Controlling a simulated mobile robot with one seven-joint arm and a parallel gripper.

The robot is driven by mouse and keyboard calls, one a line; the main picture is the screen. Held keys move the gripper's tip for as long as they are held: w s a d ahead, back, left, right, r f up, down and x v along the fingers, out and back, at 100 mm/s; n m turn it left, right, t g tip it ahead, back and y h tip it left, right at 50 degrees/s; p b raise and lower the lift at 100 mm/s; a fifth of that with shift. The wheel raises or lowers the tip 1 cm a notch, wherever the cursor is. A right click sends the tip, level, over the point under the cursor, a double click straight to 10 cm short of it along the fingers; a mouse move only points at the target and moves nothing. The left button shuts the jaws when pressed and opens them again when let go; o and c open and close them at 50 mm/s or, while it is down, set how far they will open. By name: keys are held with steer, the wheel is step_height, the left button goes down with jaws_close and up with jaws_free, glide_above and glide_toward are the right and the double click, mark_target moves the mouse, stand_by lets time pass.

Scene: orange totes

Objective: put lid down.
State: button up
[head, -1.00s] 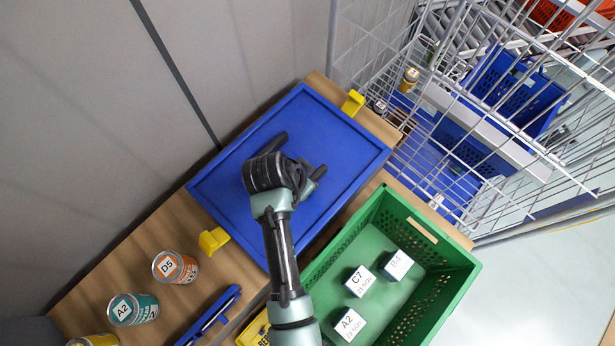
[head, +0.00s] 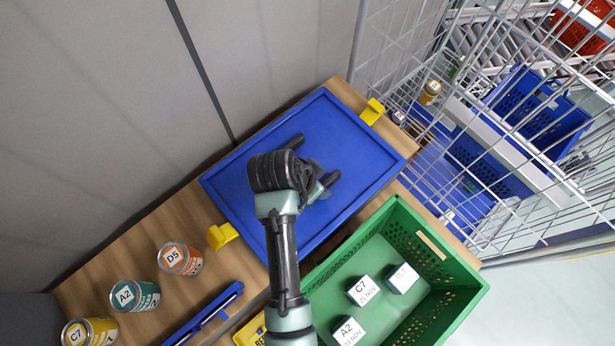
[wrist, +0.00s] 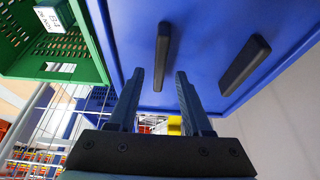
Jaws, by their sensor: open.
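The blue lid (head: 350,143) lies flat on the wooden bench between two yellow brackets, with its raised rim showing. Two dark bars stand on its face; they show clearly in the wrist view, one near the middle (wrist: 162,57) and one to the right (wrist: 245,65). My gripper (head: 317,180) is over the lid, with its fingers apart and nothing between them. In the wrist view the fingers (wrist: 160,103) are clear of both bars. My wrist hides part of the lid in the head view.
The yellow brackets stand at the lid's left (head: 221,236) and right (head: 372,110). A green crate (head: 448,263) with labelled boxes is at the lower right. Several labelled cans, one orange (head: 180,258), stand at the lower left. A wire cage (head: 470,110) is at the right.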

steer(key=v, duration=0.9)
steer(key=w+r+n+t+y, duration=0.15)
steer(key=w+r+t, duration=0.3)
steer(key=r, duration=0.55)
steer(key=w+r+n+t, duration=0.2)
steer(key=w+r+t, duration=0.25)
steer(key=r, duration=0.65)
steer(key=w+r+n+t+y, duration=0.15)
steer(key=w+r+t, duration=0.35)
steer(key=r, duration=0.5)
steer(key=s+r+n+t, duration=0.1)
steer(key=s+r+t, duration=0.2)
steer(key=r, duration=0.6)
steer(key=s+d+r+n+t, duration=0.1)
steer(key=s+r+t, duration=0.2)
steer(key=r, duration=0.7)
steer(key=s+d+r+n+t, duration=0.1)
steer(key=s+r+t, duration=0.3)
steer(key=r, duration=0.5)
steer(key=shift+s+d+n+b, duration=0.2)
steer(key=shift+s+n+b, duration=0.3)
steer(key=shift+s, duration=0.4)
steer(key=shift+r, duration=0.15)
